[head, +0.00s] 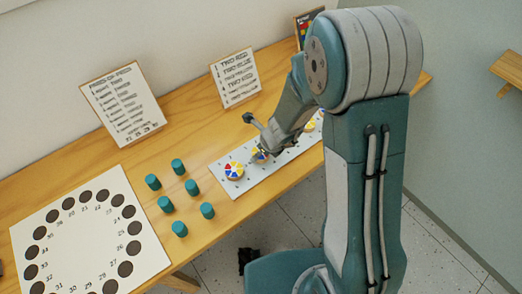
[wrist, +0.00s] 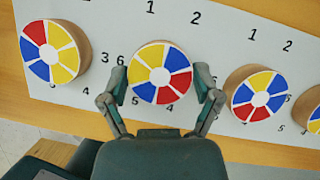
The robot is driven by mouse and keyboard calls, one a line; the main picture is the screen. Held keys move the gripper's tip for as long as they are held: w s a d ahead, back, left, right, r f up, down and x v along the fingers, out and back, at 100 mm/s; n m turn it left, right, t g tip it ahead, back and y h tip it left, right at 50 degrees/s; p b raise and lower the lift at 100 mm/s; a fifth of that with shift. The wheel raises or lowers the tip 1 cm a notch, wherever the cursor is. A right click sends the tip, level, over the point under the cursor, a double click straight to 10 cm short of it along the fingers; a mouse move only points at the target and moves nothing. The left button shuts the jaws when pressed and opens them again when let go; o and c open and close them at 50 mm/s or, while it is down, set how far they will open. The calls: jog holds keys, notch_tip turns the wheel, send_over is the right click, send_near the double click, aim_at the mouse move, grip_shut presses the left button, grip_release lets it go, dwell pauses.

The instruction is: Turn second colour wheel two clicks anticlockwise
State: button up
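The second colour wheel (wrist: 159,72) is a round disc with a white hub and red, yellow and blue wedges. In the wrist view its yellow wedges are at the upper left, blue at the upper right and lower left, red at the lower right. My gripper (wrist: 161,85) has one finger on each side of it, with no clear gap at the rim. The head view shows my gripper (head: 260,150) low over this wheel (head: 262,157), partly hiding it. The first wheel (wrist: 49,52) is to the left; a third (wrist: 259,95) is to the right.
The wheels stand on a white numbered board (head: 232,191) on the wooden table (head: 55,190). Several teal cylinders (head: 180,228) and a white sheet with dark circles (head: 84,238) are to the left. Signs (head: 123,103) stand behind. A fourth wheel (wrist: 313,118) is partly cut off.

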jog(key=shift+n, duration=0.4)
jog(key=n+g, duration=0.1)
jog(key=n, duration=0.1)
jog(key=n+g, duration=0.1)
jog(key=n, duration=0.1)
jog(key=shift+d+f+n+y, duration=0.1)
jog(key=shift+n+y, duration=0.2)
jog(key=shift+y, duration=0.1)
jog(key=n+g, duration=0.2)
jog(key=n, duration=0.4)
jog(key=shift+w, duration=0.1)
jog(key=n+g, duration=0.1)
jog(key=n, duration=0.2)
jog(key=n+g+h, duration=0.1)
jog(key=n, duration=0.2)
jog(key=shift+w, duration=0.1)
jog(key=n+h, duration=0.1)
jog(key=n, duration=0.2)
jog(key=n+g+h, duration=0.1)
jog(key=n, duration=0.2)
jog(key=shift+w, duration=0.1)
jog(key=o, duration=0.9)
jog(key=shift+a, duration=0.2)
jog(key=shift+o, duration=0.2)
